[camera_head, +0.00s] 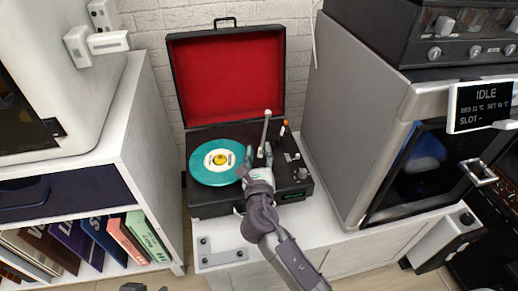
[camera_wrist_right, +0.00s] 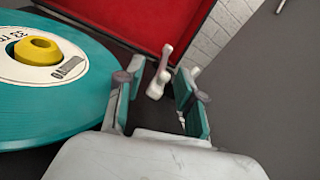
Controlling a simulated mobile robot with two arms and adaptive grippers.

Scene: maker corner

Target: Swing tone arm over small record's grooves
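The teal small record (camera_head: 217,162) lies flat on the open record player (camera_head: 215,206), with a yellow adapter (camera_head: 220,159) at its centre. The record also fills the left of the right wrist view (camera_wrist_right: 75,105). The pale tone arm (camera_head: 265,131) stands to the right of the record in the head view, not over its grooves. My right gripper (camera_head: 259,156) is open at the tone arm's near end. In the wrist view the tone arm (camera_wrist_right: 158,77) shows between the gripper's spread fingers (camera_wrist_right: 155,98), with gaps visible on both sides. Only a dark bit at the bottom edge may be my left gripper.
The red-lined lid (camera_head: 230,82) stands open behind the record. An orange-tipped lever (camera_head: 285,124) rises right of the tone arm. A grey machine (camera_head: 350,120) stands close on the right, and a white shelf (camera_head: 150,110) with sleeves on the left.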

